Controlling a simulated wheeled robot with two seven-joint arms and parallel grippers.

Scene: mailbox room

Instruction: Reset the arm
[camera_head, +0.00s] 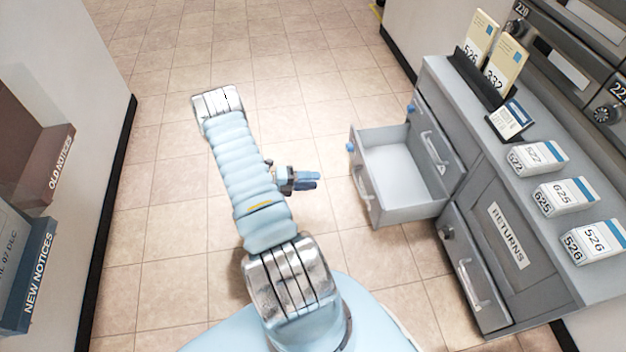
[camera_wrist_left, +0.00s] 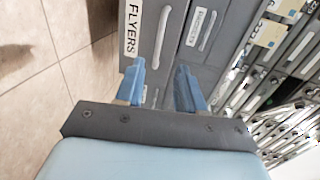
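My left arm (camera_head: 245,180) reaches up the middle of the head view, pale blue with silver joints. My left gripper (camera_head: 308,180) sticks out to the right from behind it, above the tiled floor and left of the open drawer. In the left wrist view the two blue fingers of the left gripper (camera_wrist_left: 160,88) stand apart with nothing held between them. Behind them are grey fronts labelled "FLYERS" (camera_wrist_left: 133,32) and another label too blurred to read. The arm hides part of the gripper in the head view. My right gripper is in neither view.
A grey cabinet (camera_head: 490,190) on the right has an empty drawer (camera_head: 400,212) pulled out and a "RETURNS" panel (camera_head: 508,236). White boxes (camera_head: 538,157) and card holders stand on top. Notice bins (camera_head: 38,275) are at the left wall. The tiled floor (camera_head: 180,150) between is clear.

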